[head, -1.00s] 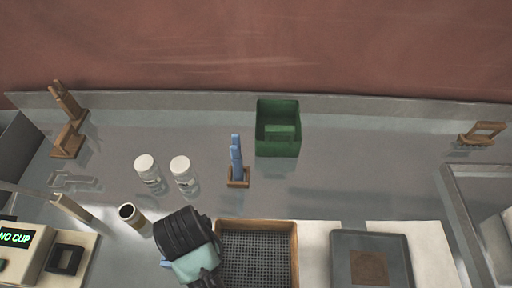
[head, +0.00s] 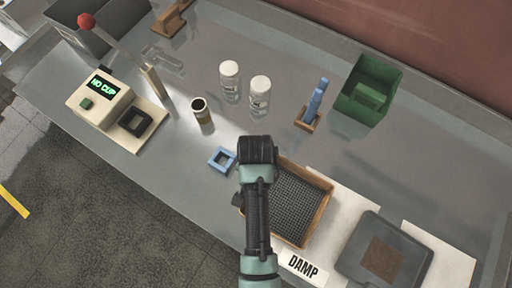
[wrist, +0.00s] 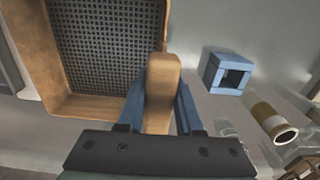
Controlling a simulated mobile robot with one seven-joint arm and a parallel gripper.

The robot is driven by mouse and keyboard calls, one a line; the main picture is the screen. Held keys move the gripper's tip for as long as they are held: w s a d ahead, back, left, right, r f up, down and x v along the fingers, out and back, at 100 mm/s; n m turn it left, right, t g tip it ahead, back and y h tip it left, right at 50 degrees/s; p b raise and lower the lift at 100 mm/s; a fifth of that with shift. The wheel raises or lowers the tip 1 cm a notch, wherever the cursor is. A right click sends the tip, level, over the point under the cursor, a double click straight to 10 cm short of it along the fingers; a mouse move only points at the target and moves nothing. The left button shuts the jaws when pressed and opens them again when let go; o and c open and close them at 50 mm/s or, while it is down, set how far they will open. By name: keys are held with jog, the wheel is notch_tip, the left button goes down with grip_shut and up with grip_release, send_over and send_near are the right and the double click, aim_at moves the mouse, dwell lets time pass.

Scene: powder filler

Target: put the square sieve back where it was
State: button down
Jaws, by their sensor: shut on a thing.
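The square sieve (head: 296,208) has a wooden frame and a dark mesh. It lies on or just above the bench, right of my arm, in the head view; I cannot tell whether it touches. In the wrist view the sieve (wrist: 110,40) fills the upper left, with its wooden handle (wrist: 162,80) coming towards me. My gripper (wrist: 160,102) is shut on this handle, one blue finger on each side. In the head view my wrist covers the handle and the fingers. The mesh looks empty.
A blue square ring (head: 222,159) lies close left of my wrist. Beyond are an open jar (head: 202,112), two white-capped bottles (head: 230,80), a blue-handled tool (head: 314,102) and a green bin (head: 368,90).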

jog(key=shift+f, duration=0.8)
jog(key=c, duration=0.6)
grip_release()
